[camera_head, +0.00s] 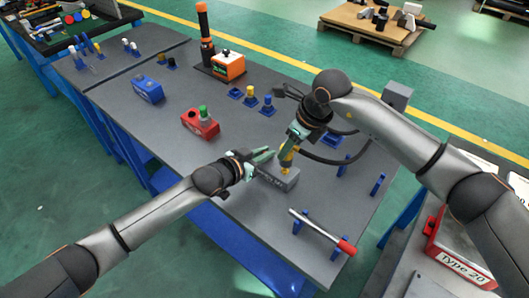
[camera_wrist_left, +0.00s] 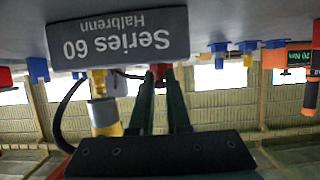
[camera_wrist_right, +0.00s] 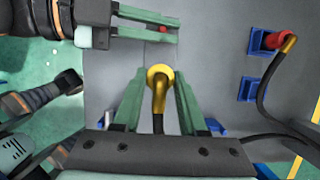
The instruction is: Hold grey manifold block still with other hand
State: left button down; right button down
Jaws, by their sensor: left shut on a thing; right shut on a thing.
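The grey manifold block (camera_head: 281,178) lies on the table, marked "Series 60 Halbrenn" in the left wrist view (camera_wrist_left: 118,45), where it appears upside down. My left gripper (camera_head: 268,155) is at the block's top, its fingers shut on a small red piece (camera_wrist_left: 160,73) there. This red piece also shows in the right wrist view (camera_wrist_right: 163,30). My right gripper (camera_head: 287,157) points down over the block, shut on a yellow hose fitting (camera_wrist_right: 158,80). The fitting meets the block's top; how deep it sits is hidden. A black hose runs from it.
A red-handled bar (camera_head: 322,232) rests on blue supports at the front. A red box (camera_head: 200,124), a blue box (camera_head: 148,90) and an orange device (camera_head: 228,66) stand farther left. Small blue holders (camera_head: 250,98) are behind the block. The table between the boxes is clear.

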jog(key=shift+f, duration=1.35)
jog(key=shift+c, duration=1.9)
grip_release()
jog(key=shift+r, duration=0.15)
jog(key=shift+v, duration=2.45)
jog(key=v, duration=1.2)
pick_arm(q)
jog(key=c, duration=0.8)
grip_release()
